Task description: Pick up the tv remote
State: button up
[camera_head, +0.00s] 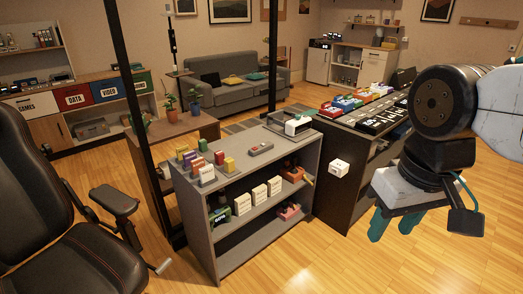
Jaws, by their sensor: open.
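A small grey, elongated object that looks like the tv remote (261,149) lies flat on top of the low grey shelf unit (232,175), near the middle of the picture. Its details are too small to make out. My gripper (393,224) hangs at the right of the picture with its teal fingers pointing down and spread apart. It is open and nothing shows between the fingers. It is to the right of the grey shelf and clear of the remote.
Several small coloured boxes (190,160) stand left of the remote, and a white device (298,125) is behind it. A dark cabinet (345,165) stands between the shelf and my arm. A black chair (60,215) is at left. Wooden floor (330,265) is free in front.

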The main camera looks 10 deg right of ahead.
aim_at(270, 145)
jog(key=u, duration=0.35)
jog(key=i, duration=1.9)
jog(key=z, duration=0.55)
